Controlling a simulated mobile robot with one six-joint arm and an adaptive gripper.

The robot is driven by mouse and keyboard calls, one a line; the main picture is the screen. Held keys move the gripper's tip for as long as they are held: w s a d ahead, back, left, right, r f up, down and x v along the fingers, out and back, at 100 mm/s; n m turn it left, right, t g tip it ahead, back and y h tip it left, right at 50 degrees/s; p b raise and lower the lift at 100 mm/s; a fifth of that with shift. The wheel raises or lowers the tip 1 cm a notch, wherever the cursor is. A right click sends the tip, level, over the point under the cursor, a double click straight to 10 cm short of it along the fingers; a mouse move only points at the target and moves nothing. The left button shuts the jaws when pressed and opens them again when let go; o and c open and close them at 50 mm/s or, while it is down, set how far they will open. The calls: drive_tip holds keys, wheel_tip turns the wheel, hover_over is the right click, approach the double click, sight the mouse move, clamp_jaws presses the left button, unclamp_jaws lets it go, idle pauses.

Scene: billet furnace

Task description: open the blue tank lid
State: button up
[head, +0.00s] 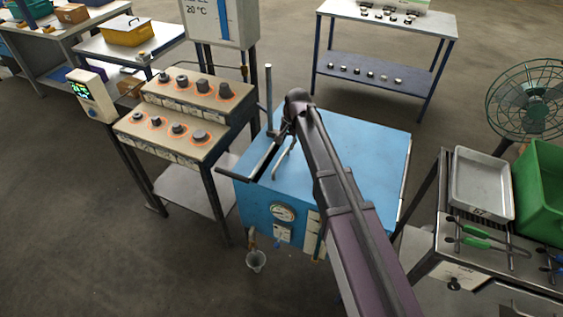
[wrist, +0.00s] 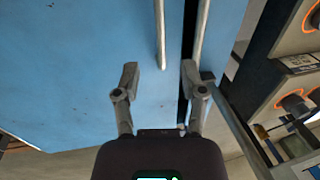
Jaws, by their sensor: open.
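The blue tank (head: 262,207) stands in the middle of the head view. Its flat blue lid (head: 375,150) looks shut, and it also fills the left of the wrist view (wrist: 75,65). A pale bar handle (head: 284,158) is near the lid's left edge. In the wrist view, this bar (wrist: 161,35) appears between the lines of my two fingers. My gripper (wrist: 160,72) is open and empty above the lid; I cannot tell whether it touches the bar. In the head view my arm hides part of the lid and most of the gripper.
A stepped stand with knobbed weights (head: 198,88) is left of the tank. A bench with a grey tray (head: 482,183), green bin (head: 542,190) and tongs is right. A green fan (head: 530,100) and a blue-legged table (head: 385,72) stand behind. A small cup (head: 256,261) hangs at the tank's front.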

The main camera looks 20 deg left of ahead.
sight(281, 160)
drive_tip(key=shift+w+a+f+b, duration=0.1)
drive_tip(key=shift+a+f+b, duration=0.2)
drive_tip(key=shift+f+b, duration=1.1)
drive_tip(key=shift+s+a+f+b, duration=0.1)
drive_tip(key=shift+a+f+b, duration=0.15)
drive_tip(key=shift+f+b, duration=1.2)
drive_tip(key=shift+w+a+f+b, duration=0.1)
drive_tip(key=shift+a+f+b, duration=0.2)
drive_tip(key=shift+f+b, duration=1.1)
drive_tip(key=shift+f, duration=0.1)
clamp_jaws()
